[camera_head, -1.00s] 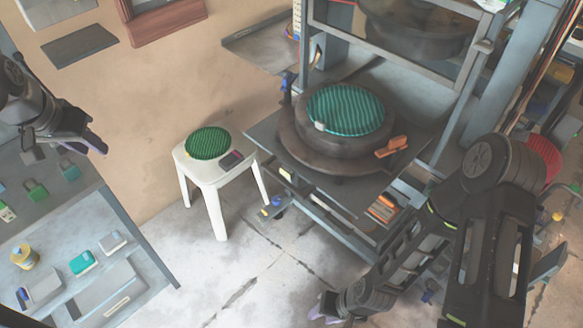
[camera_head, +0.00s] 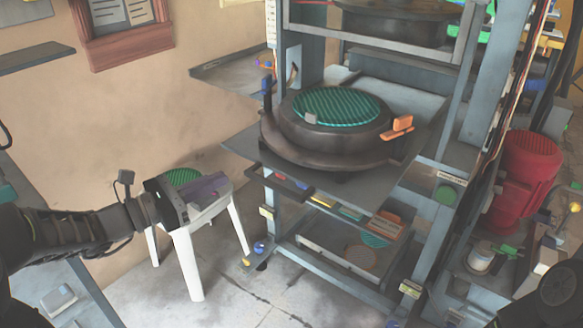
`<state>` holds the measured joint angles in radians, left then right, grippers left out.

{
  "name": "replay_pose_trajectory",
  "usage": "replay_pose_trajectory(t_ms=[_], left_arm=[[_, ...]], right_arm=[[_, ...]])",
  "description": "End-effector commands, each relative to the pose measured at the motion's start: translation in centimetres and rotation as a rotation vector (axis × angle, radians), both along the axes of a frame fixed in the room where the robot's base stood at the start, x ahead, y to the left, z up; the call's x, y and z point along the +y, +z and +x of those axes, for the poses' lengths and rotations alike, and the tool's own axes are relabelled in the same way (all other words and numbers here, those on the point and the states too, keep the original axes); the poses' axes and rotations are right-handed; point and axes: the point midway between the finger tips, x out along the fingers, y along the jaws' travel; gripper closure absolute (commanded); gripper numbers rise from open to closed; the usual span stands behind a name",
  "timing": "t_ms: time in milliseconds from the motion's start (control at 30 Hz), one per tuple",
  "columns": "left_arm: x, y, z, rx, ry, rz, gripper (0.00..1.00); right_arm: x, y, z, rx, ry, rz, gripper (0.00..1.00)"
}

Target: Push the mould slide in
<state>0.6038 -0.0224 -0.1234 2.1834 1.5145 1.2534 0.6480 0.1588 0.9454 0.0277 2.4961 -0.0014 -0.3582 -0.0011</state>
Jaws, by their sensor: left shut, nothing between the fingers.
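The mould slide (camera_head: 244,143) is a grey plate that sticks out of the front of the press frame. On it sits a dark round mould (camera_head: 300,140) with a green ribbed top (camera_head: 335,106) and an orange handle (camera_head: 398,127) at its right side. My left gripper (camera_head: 222,185) is shut and empty. It is left of the slide and appears in front of the white stool, apart from the mould. My right gripper is out of view; only part of my right arm shows at the bottom right.
The white stool (camera_head: 187,256) stands left of the press, with a green ribbed disc (camera_head: 183,176) on it. The press frame (camera_head: 462,95) rises on both sides of the mould. A red motor (camera_head: 527,175) stands at the right.

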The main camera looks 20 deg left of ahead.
Motion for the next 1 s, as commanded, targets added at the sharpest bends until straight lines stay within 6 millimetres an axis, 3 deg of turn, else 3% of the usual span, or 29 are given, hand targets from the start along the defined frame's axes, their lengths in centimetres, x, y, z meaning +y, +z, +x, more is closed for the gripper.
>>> replay_pose_trajectory(t_ms=[133, 567, 767, 1000], left_arm=[[0.0, 0.5, 0.0, 0.039, 0.002, -0.077, 1.00], [-0.3, 0.4, 0.4, 0.040, 0.000, -0.074, 1.00], [-1.6, 0.3, 2.1, 0.039, -0.003, -0.074, 1.00], [-4.4, 0.3, 5.8, 0.038, -0.005, -0.073, 1.00]], right_arm=[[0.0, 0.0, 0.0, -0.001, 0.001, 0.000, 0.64], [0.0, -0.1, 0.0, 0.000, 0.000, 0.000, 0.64], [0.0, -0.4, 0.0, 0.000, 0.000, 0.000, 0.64], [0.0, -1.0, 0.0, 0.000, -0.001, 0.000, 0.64]])
